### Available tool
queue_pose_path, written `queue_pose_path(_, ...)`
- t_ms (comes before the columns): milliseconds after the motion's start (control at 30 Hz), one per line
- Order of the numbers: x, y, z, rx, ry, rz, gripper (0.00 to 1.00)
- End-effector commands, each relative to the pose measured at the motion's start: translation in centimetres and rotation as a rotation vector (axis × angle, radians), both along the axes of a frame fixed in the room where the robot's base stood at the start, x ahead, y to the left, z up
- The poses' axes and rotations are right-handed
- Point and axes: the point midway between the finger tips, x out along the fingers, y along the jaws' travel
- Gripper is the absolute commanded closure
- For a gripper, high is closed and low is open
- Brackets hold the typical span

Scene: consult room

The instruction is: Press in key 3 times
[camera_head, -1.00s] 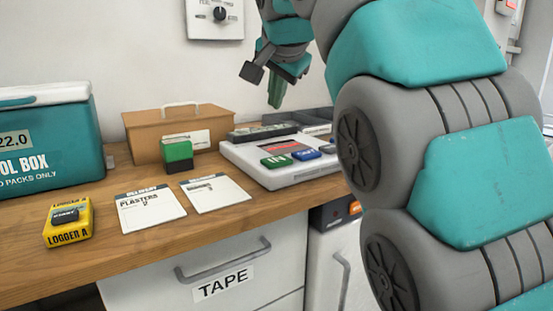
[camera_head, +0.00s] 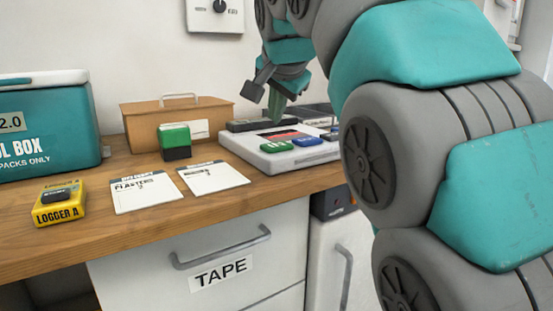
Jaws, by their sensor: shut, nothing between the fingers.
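A light grey device (camera_head: 262,160) lies on the wooden counter, right of the middle. On its front part are a green key (camera_head: 276,147) with white lettering that looks like "IN" and a blue key (camera_head: 307,141). A small dark and red display area sits behind the keys. My gripper (camera_head: 277,112) is shut and empty, pointing down above the rear part of the device, behind the green key. It appears apart from the keys; its exact height above the device is hard to tell.
The counter (camera_head: 200,208) also holds a teal cool box (camera_head: 45,130), a yellow logger (camera_head: 60,205), two cards (camera_head: 145,193), a green-and-black stamp (camera_head: 176,142) and a brown box (camera_head: 140,125). A drawer labelled TAPE (camera_head: 222,273) is below. My arm covers the right side.

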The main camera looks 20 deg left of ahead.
Motion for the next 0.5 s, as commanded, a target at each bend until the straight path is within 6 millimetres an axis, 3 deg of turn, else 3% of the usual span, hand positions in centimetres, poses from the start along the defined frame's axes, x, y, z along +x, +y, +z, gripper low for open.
queue_pose_path(33,0.0,0.0,-1.2,-0.001,0.001,0.0,1.0)
queue_pose_path(200,0.1,0.0,-2.6,-0.001,0.001,-0.001,1.0)
queue_pose_path(500,0.0,0.0,-2.8,0.0,-0.001,-0.001,1.0)
